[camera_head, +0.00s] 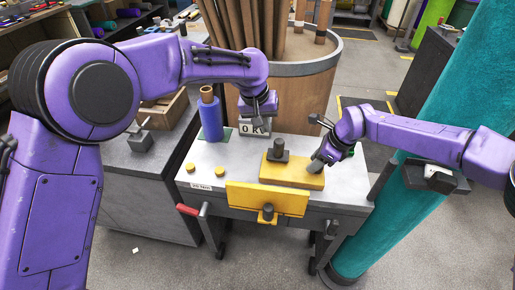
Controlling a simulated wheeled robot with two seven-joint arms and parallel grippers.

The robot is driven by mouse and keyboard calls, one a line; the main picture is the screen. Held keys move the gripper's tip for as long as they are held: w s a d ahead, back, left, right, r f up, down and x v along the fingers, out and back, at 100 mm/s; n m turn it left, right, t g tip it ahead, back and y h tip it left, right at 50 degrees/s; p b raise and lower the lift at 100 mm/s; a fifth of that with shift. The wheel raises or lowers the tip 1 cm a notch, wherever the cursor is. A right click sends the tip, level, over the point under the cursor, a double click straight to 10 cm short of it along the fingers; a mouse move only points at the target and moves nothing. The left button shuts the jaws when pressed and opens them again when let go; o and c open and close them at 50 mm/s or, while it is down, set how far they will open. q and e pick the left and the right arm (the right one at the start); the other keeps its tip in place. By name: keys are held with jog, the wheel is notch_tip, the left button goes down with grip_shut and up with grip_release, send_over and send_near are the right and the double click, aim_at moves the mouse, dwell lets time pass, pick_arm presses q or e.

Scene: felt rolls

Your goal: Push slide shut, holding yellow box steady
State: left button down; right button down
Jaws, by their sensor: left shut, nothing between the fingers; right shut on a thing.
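A flat yellow box (291,177) lies on the grey worktop, with a dark knob-like piece (280,148) standing on it. A yellow panel (266,199) with a dark round knob (267,212) stands at the worktop's front edge. Whether this panel is the slide's front, and how far the slide is out, I cannot tell. My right gripper (316,163) is shut on the box's right end; its fingers hide the exact contact. My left gripper (258,108) is shut and empty, above the back of the worktop, behind and left of the box.
A red-handled crank (188,210) juts out at front left. A large drum of rolls (308,90) stands behind; a teal roll (440,120) is at right.

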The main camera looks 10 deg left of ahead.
grip_release()
dwell(0.5)
jog(key=shift+r, duration=0.15)
jog(key=shift+r+p, duration=1.1)
jog(key=shift+r, duration=0.25)
